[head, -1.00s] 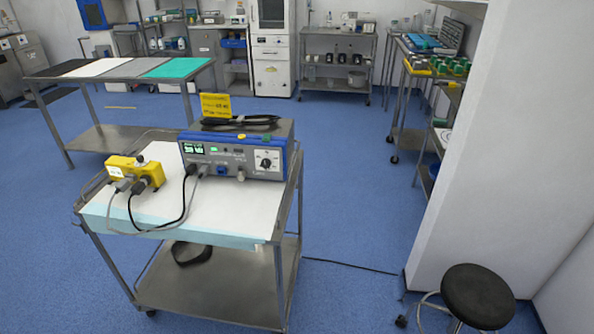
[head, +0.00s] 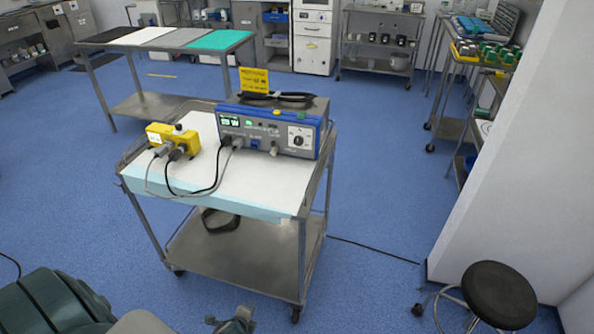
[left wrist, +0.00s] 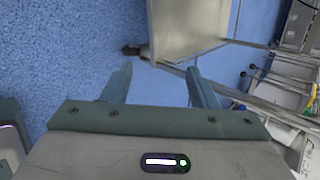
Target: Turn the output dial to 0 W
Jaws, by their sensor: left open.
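The output dial (head: 299,141) is a round black knob on a white panel at the right end of the front of a blue and grey generator (head: 262,131). The generator's green display (head: 230,121) is lit; I cannot read its digits surely. The generator stands on a cart (head: 200,182) with a white cover. My left gripper (head: 229,320) shows at the bottom edge of the head view, in front of the cart and apart from the dial. In the left wrist view the left gripper (left wrist: 160,86) is open and empty. My right gripper is out of view.
A yellow box (head: 172,138) with plugs and cables sits left of the generator. A black stool (head: 498,293) stands at the lower right by a white wall. A power cord crosses the floor right of the cart.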

